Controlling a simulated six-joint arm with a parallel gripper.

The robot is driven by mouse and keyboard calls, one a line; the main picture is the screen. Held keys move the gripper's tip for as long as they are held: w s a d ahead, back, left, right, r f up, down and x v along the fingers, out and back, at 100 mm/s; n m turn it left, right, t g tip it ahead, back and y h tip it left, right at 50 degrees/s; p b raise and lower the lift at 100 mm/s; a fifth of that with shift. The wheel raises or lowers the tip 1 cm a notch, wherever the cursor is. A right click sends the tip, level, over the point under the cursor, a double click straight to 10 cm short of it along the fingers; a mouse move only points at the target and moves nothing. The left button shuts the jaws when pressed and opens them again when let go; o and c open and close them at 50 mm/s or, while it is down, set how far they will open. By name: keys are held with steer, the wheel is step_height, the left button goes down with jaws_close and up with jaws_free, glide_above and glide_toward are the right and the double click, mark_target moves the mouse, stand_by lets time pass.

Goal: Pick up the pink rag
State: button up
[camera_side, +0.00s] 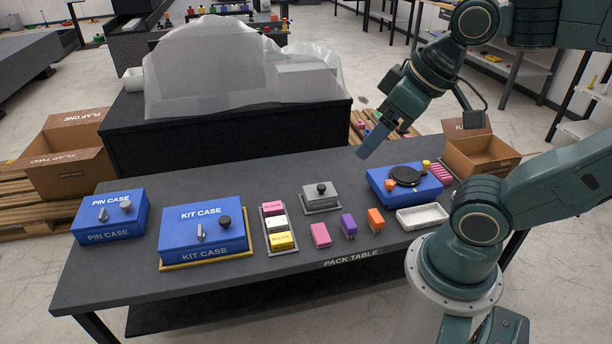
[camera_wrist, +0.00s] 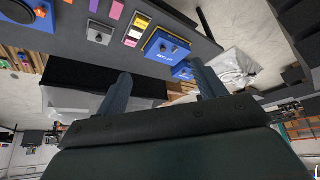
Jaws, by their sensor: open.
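A pink ribbed, folded-looking piece (camera_side: 440,174) lies at the right end of the pack table, beside a blue case; it looks most like the pink rag. A smaller plain pink piece (camera_side: 320,235) stands near the table's front, left of a purple piece; it also shows at the top of the wrist view (camera_wrist: 117,10). My gripper (camera_side: 374,140) is raised above the far right part of the table, left of and above the ribbed pink piece. Its two fingers (camera_wrist: 163,88) are apart with nothing between them. The ribbed piece is not clear in the wrist view.
The pack table (camera_side: 345,180) also bears a pin case (camera_side: 95,232), a kit case (camera_side: 185,245), a tray of blocks (camera_side: 284,251), a grey knobbed lid (camera_side: 320,205), an orange piece (camera_side: 375,220) and a white tray (camera_side: 421,224). An open carton (camera_side: 485,162) stands beyond the right end.

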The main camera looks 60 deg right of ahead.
steer(key=o, duration=0.6)
steer(key=w+d+f+m+g, duration=0.1)
steer(key=w+d+f+m, duration=0.45)
steer(key=w, duration=0.25)
steer(key=w+d+f+m+g, duration=0.1)
steer(key=w+d+f+m, duration=0.4)
steer(key=w+f+m, duration=0.25)
steer(key=d+f+m+y, duration=0.1)
steer(key=d+f+m, duration=0.3)
steer(key=f, duration=0.4)
steer(key=d+f+m+y, duration=0.1)
steer(key=d+f+m, duration=0.3)
steer(key=f, duration=0.4)
steer(key=d+f+m+y, duration=0.1)
steer(key=d+f+m, duration=0.3)
steer(key=f, duration=0.5)
steer(key=shift+s+d+m, duration=0.15)
steer(key=shift+d+m, duration=0.2)
steer(key=shift+m, duration=0.65)
